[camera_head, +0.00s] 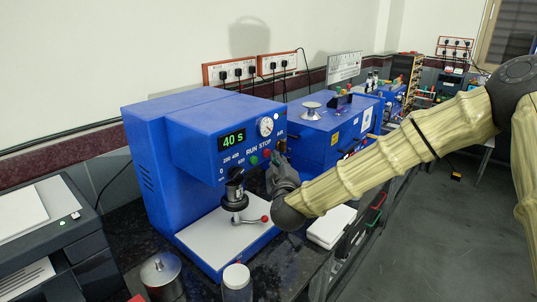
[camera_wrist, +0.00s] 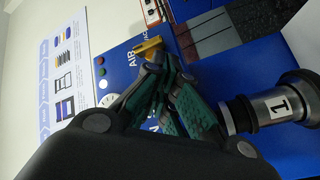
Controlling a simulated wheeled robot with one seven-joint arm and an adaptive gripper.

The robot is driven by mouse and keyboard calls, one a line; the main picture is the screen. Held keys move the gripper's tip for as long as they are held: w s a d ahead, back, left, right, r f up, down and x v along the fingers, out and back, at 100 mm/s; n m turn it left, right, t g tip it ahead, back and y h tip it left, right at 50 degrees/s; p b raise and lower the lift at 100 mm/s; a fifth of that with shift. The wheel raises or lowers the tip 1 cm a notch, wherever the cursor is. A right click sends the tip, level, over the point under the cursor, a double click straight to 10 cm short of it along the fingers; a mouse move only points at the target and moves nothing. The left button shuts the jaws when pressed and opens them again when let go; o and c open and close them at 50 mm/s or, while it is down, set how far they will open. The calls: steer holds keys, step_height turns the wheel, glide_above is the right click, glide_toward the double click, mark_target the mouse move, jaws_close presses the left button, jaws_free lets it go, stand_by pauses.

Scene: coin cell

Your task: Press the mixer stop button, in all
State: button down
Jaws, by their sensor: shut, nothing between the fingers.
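The blue mixer (camera_head: 160,140) stands on the dark bench in the head view, with a green "40 s" display (camera_head: 232,140). Below it are the RUN and STOP labels, a green button (camera_head: 254,160) and the red stop button (camera_head: 267,153). My gripper (camera_head: 277,152) is just right of the red button, close to the front panel. Whether it touches the button cannot be told. In the wrist view my gripper (camera_wrist: 168,72) has its fingers together and empty, in front of a blue panel (camera_wrist: 115,62) with AIR lettering. Its fingers hide part of that panel.
A dark cylinder (camera_head: 235,190) rises above the mixer's pale base plate (camera_head: 215,240), beside a red-knobbed lever (camera_head: 264,219). A metal container (camera_head: 162,275) and a capped jar (camera_head: 237,280) stand in front. Another blue machine (camera_head: 320,135) is behind my arm. The floor at right is mostly clear.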

steer(key=shift+s+d, duration=0.2)
steer(key=shift+d, duration=0.05)
steer(key=s+d, duration=0.1)
steer(key=d, duration=0.1)
steer(key=s+d, duration=0.2)
stand_by(0.8)
steer(key=shift+d+f, duration=0.1)
stand_by(0.4)
